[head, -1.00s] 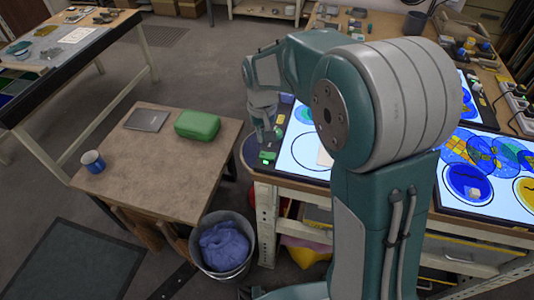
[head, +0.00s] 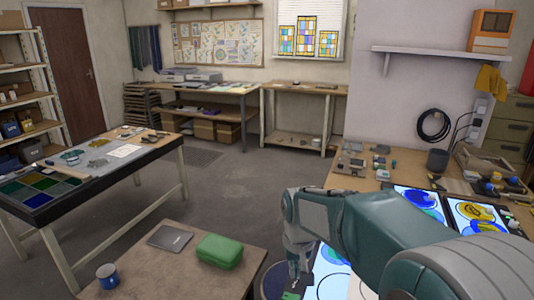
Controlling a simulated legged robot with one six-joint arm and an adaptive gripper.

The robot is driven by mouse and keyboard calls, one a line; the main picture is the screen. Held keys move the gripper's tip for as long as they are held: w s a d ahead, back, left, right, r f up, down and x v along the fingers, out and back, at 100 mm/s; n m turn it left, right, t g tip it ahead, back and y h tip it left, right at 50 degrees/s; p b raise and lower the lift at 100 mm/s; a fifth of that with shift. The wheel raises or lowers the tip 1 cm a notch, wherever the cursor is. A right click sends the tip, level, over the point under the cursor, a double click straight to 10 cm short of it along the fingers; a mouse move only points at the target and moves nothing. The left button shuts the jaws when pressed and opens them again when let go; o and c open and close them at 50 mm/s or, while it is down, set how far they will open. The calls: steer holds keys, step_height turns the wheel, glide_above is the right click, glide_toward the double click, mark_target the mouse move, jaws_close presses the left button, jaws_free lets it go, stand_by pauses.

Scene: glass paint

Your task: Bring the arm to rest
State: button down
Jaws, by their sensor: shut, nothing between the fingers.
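My arm (head: 385,235) reaches in from the lower right of the head view, over the lit work table. Its wrist hangs down at the table's left end, with my gripper (head: 296,283) pointing downward near the bottom edge of the picture. The gripper is shut and I see nothing held in it. The fingertips are small and close to the frame's lower edge.
A small wooden table (head: 150,232) at lower left holds a green case (head: 219,251), a grey flat device (head: 170,238) and a blue mug (head: 107,276). Open floor (head: 240,185) stretches behind.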

steer(key=s+d+r+t, duration=0.2)
steer(key=s+d+r, duration=0.2)
steer(key=s, duration=0.6)
steer(key=s+d+r+m+t, duration=0.1)
steer(key=s+d+r+t, duration=0.2)
steer(key=s, duration=0.8)
steer(key=shift+d+r, duration=0.6)
steer(key=shift+r, duration=0.05)
steer(key=shift+d, duration=0.1)
